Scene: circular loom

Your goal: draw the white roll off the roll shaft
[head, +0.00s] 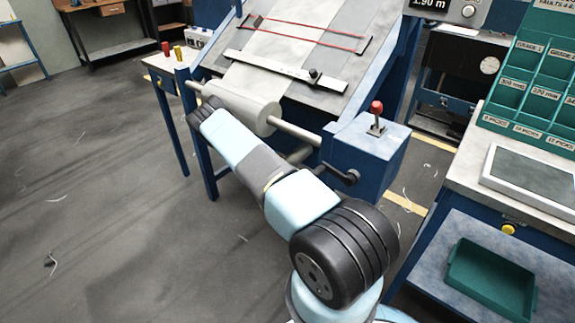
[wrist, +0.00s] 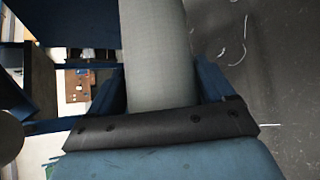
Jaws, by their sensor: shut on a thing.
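The white roll (head: 243,107) sits around the metal roll shaft (head: 295,132) at the low front of the sloping inspection table in the head view. The shaft shows on both sides of the roll. My arm reaches up to the roll's left part from below, and its dark wrist hides some of the roll and my fingers there. In the wrist view the roll (wrist: 155,35) runs up from between the two blue fingers of my gripper (wrist: 160,70), one on each side. My gripper is shut on the roll.
A blue box with a red-knobbed lever (head: 376,117) stands at the shaft's right end. A blue table leg (head: 192,135) stands left of my wrist. A bench with a green tray (head: 490,282) is at right. Open floor (head: 90,200) lies left.

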